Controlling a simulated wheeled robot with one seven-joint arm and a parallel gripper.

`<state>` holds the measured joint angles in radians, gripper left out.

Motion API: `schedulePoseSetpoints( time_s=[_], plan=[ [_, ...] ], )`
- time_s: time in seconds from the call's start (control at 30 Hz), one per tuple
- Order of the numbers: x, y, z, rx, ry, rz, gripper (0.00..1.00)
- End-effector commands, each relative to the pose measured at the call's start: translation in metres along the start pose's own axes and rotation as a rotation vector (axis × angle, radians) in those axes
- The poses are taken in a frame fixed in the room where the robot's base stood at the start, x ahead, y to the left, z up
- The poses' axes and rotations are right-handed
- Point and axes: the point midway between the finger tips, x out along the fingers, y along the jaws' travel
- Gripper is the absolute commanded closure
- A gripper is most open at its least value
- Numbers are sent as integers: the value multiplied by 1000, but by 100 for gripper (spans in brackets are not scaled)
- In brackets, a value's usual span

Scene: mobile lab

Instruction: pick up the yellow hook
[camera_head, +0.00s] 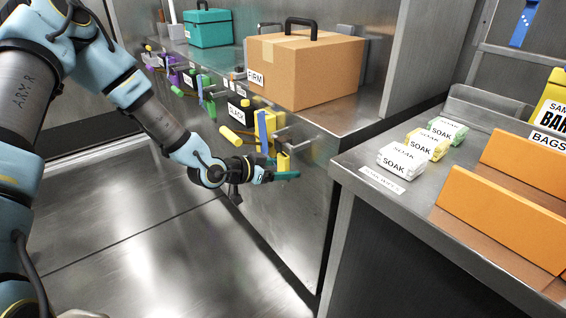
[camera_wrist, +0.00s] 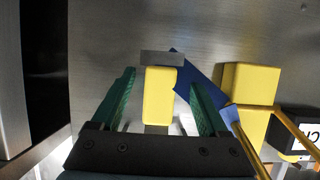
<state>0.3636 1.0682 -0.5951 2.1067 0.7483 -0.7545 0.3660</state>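A yellow block-like piece, which I take for the yellow hook (camera_wrist: 159,97), shows in the wrist view between my gripper's two green fingers. My gripper (camera_wrist: 161,103) is open, with a gap between each finger and the piece. In the head view my gripper (camera_head: 284,175) is at the front of the shelf unit, and the yellow hook (camera_head: 283,160) shows just above its green fingers. A metal bracket end (camera_wrist: 161,58) is at the far end of the piece. The hook's full shape is hidden.
A blue strip (camera_wrist: 192,78) and another yellow block (camera_wrist: 252,83) are close by the right finger. Black labelled pieces (camera_head: 238,112) and coloured handles line the shelf front. A cardboard box (camera_head: 310,75) stands above. A metal counter (camera_head: 350,170) juts out right. The floor at left is clear.

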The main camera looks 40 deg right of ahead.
Motion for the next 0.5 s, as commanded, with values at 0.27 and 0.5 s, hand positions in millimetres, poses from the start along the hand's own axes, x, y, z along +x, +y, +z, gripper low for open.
schedulePoseSetpoints(
  time_s=[0.27,0.5],
  plan=[
    [0,0,0,0,0,0,54],
    [0,0,0,0,0,0,81]
  ],
)
